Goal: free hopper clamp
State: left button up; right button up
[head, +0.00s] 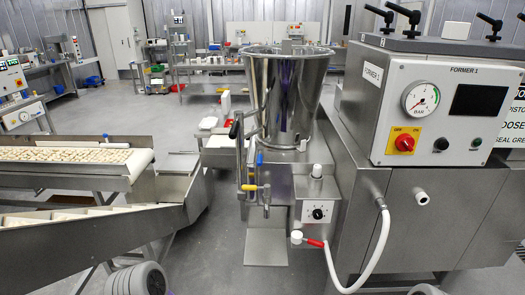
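A shiny steel hopper (288,98) stands upright on a steel machine base in the middle of the head view. A metal linkage with a dark-gripped handle (236,125) rises along the hopper's left side; I cannot tell whether it is the clamp or whether it is fastened. A small blue-tipped lever (260,160) stands below the hopper, and a yellow-handled valve (249,187) sits lower. Several black-handled levers (389,15) stand on top of the machine marked FORMER 1. Neither of my grippers is in view.
The FORMER 1 control box (447,108), with gauge and red switch, stands close on the right. A white hose (372,255) loops in front of it. A conveyor (75,155) carrying many small pale pieces is on the left. Open grey floor shows between them.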

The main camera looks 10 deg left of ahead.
aim_at(260, 149)
jog(key=k, duration=0.7)
jog(key=u, duration=0.4)
jog(key=i, duration=1.8)
jog(key=z, duration=0.8)
